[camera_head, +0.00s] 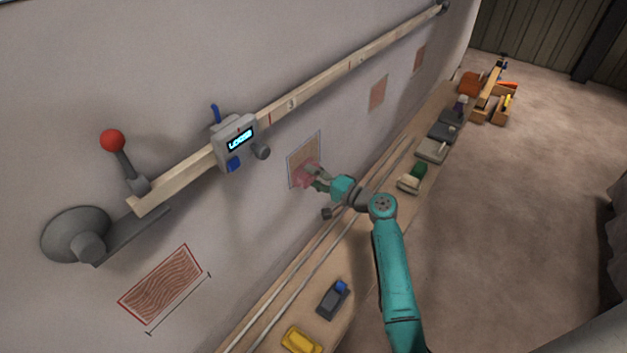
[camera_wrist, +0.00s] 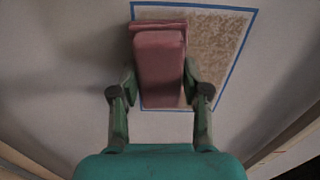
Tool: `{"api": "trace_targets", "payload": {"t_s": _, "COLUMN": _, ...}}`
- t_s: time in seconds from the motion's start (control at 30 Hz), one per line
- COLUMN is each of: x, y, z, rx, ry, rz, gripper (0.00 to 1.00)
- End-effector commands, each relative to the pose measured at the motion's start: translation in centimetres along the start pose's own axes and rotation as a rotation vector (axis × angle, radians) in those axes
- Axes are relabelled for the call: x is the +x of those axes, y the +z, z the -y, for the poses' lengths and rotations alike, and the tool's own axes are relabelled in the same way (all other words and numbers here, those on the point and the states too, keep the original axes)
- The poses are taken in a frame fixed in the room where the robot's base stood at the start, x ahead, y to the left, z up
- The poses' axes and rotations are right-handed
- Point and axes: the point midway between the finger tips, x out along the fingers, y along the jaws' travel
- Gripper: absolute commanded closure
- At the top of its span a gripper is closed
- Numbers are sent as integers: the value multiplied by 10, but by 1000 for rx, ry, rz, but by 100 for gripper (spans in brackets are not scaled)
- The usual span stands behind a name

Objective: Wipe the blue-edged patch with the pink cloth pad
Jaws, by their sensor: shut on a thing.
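The pink cloth pad (camera_wrist: 160,68) is held between the two fingers of my gripper (camera_wrist: 160,85) in the wrist view. My gripper is shut on it. The blue-edged patch (camera_wrist: 218,42) is on the wall behind the pad. It has a brown, speckled surface, and the pad covers its left part in the wrist view. Whether the pad touches the wall I cannot tell. In the head view the patch (camera_head: 304,150) is on the wall near the middle, with the pink pad (camera_head: 305,175) over its lower part and my gripper (camera_head: 318,178) just to the right.
A rail (camera_head: 330,87) with a grey display box (camera_head: 234,140) runs above the patch. A red-knobbed lever (camera_head: 113,141) and red-edged patch (camera_head: 163,283) are at left. Below runs a ledge (camera_head: 270,300) with a yellow object (camera_head: 300,341) and several other items. Floor at right is clear.

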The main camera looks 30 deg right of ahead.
Motion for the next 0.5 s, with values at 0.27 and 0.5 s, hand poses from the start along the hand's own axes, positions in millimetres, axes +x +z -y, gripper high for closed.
{"api": "trace_targets", "payload": {"t_s": 0.27, "x": 1, "y": -1, "z": 22, "rx": -5, "ry": -4, "rz": 2, "gripper": 85}}
{"api": "trace_targets", "payload": {"t_s": 0.5, "x": 0, "y": -1, "z": 36, "rx": -3, "ry": -4, "rz": 2, "gripper": 85}}
